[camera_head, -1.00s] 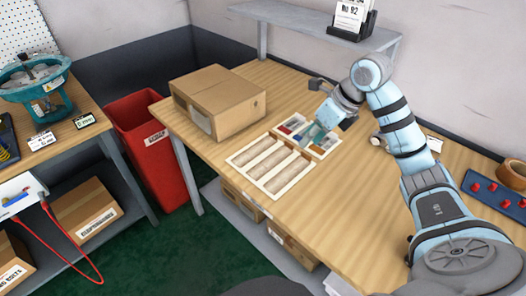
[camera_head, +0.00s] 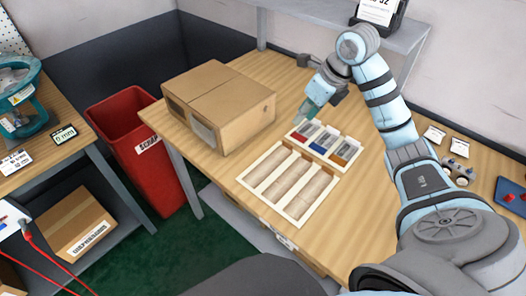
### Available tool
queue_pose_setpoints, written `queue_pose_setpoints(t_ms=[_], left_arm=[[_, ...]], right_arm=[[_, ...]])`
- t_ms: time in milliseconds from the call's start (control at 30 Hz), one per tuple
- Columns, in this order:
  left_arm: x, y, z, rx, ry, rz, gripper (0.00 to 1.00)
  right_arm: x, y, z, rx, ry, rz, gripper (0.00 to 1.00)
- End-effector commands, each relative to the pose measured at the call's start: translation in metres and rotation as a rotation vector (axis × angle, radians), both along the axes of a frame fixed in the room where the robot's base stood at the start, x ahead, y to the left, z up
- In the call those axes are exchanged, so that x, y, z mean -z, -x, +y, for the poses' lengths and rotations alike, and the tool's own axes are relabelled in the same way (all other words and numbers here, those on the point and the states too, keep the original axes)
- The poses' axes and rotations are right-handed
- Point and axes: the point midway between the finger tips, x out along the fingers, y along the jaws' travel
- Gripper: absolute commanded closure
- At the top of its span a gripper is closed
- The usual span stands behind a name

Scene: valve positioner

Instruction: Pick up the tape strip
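My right gripper (camera_head: 308,108) hangs above the back left corner of a small white compartment tray (camera_head: 336,165). A teal-green piece shows at its lower end; I cannot tell whether this is a held strip or part of the gripper. The fingers are too small to tell open from shut. The tray holds small red, blue, pale and orange-brown pieces in separate compartments. I cannot tell which, if any, is the tape strip. My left gripper is not in view.
A larger pale tray (camera_head: 265,198) with long slots lies in front of the small one. A cardboard box (camera_head: 217,105) stands to the left on the wooden table. A red bin (camera_head: 140,150) stands on the floor. White cards (camera_head: 459,147) lie at the right; a shelf (camera_head: 330,22) is behind.

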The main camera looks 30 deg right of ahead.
Motion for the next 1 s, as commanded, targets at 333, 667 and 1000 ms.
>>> queue_pose_setpoints(t_ms=[333,667,1000], left_arm=[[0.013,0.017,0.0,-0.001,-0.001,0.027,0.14],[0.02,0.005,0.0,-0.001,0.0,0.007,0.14],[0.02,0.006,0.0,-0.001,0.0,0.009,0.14]], right_arm=[[0.076,-0.021,0.001,0.017,-0.002,0.003,0.74],[0.127,-0.038,0.007,0.014,-0.001,0.002,0.74],[0.131,-0.041,0.008,0.013,0.001,0.001,0.89]])
